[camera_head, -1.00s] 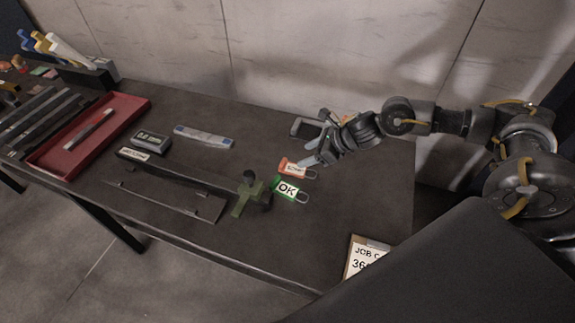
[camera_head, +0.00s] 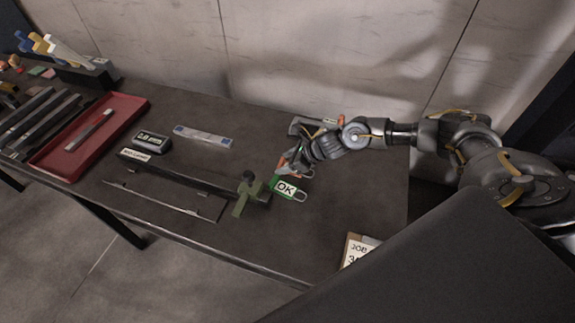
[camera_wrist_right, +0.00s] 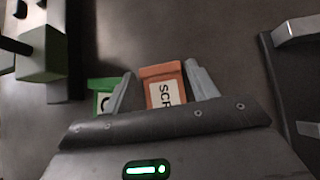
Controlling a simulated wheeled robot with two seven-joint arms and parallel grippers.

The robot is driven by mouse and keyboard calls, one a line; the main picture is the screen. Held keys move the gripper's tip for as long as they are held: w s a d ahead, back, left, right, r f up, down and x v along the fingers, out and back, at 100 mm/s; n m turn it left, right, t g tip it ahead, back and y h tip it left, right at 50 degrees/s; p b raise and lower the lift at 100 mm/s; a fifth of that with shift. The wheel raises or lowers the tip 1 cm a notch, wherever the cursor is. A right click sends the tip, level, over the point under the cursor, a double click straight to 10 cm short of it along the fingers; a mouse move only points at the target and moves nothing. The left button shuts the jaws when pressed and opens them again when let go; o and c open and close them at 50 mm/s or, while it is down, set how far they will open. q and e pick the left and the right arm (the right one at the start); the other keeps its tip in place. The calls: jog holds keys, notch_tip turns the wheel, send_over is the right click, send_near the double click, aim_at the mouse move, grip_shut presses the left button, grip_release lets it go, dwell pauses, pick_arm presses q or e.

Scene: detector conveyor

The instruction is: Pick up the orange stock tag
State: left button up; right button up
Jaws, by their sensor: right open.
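The orange stock tag (camera_wrist_right: 160,72) lies on the dark table, its white label partly reading "SCR". In the right wrist view it sits between the two open fingers of my right gripper (camera_wrist_right: 160,92). In the head view my right gripper (camera_head: 285,167) is over the tag and hides most of it. A green "OK" tag (camera_head: 285,188) lies close beside it; in the wrist view the green tag (camera_wrist_right: 101,84) is just outside the left finger. I cannot tell whether the fingers touch the orange tag. My left gripper is not in view.
A long dark fixture with a green block (camera_head: 247,195) stands left of the tags. A red tray (camera_head: 48,160), a small gauge (camera_head: 151,142) and a clear level-like bar (camera_head: 203,136) lie farther left. A job card (camera_head: 355,250) is near the front edge. The table's right end is mostly clear.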

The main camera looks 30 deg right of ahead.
jog(key=c, duration=0.7)
notch_tip(320, 180, up, 10)
jog(key=shift+r+b, duration=0.1)
jog(key=shift+b, duration=1)
jog(key=s+a+r, duration=0.2)
jog(key=s, duration=0.1)
jog(key=s+a+r+n+g+y, duration=0.1)
jog(key=s+a+r, duration=0.1)
jog(key=s+r, duration=0.1)
jog(key=s+a+r+n, duration=0.1)
jog(key=s+a+r, duration=0.1)
jog(key=s, duration=0.3)
jog(key=shift+s+a+r, duration=0.15)
jog(key=shift+s+r, duration=0.05)
jog(key=shift+r, duration=0.3)
jog(key=shift+n, duration=0.3)
